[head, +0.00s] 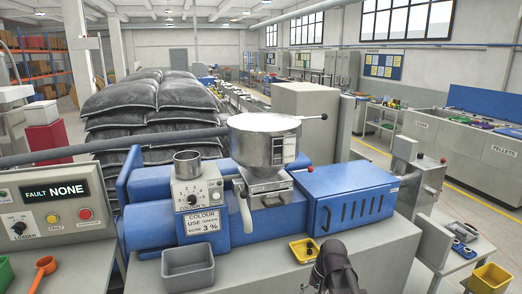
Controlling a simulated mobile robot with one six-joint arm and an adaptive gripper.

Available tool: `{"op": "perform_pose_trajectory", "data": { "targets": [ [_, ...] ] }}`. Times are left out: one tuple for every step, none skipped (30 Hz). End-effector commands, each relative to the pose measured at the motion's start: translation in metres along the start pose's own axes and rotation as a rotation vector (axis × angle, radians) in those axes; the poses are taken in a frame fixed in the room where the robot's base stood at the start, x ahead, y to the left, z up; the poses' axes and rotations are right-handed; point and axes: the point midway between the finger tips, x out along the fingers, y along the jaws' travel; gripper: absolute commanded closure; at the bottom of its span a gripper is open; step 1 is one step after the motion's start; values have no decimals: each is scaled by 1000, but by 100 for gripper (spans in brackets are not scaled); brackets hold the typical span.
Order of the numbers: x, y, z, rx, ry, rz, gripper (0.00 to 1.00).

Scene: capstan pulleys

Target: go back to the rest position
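My gripper (333,262) is a dark shape at the bottom, right of centre, in front of the blue machine. I see it from behind, and its fingertips are not clear, so I cannot tell whether it is open or shut. No held object shows. A small yellow tray (304,250) with something dark in it lies just left of it on the machine's grey base.
The blue machine (350,195) carries a metal hopper (262,140) and a colour doser (198,190). A grey bin (188,268) stands in front. The control panel (58,208) is left, with an orange scoop (44,266) below. A yellow bin (490,282) is lower right.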

Motion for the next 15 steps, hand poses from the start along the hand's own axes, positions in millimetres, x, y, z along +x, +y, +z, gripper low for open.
{"op": "perform_pose_trajectory", "data": {
  "targets": [
    [2,7,24,-57,10,50,22],
    [3,11,31,-90,16,80,22],
    [3,15,40,-129,22,115,22],
    [4,19,46,-157,25,140,22],
    [4,21,51,-182,28,162,22],
    [4,24,56,-210,31,187,22],
    [4,27,59,-227,33,203,22],
    [3,28,62,-240,35,217,22],
    [3,30,64,-255,36,231,22],
    [3,31,65,-263,37,238,22],
    [3,31,66,-269,37,244,22],
    [3,32,66,-275,38,249,22],
    [3,32,66,-277,38,251,22],
    [3,32,66,-278,38,252,22],
    [3,32,66,-278,38,252,22]
  ]
}}
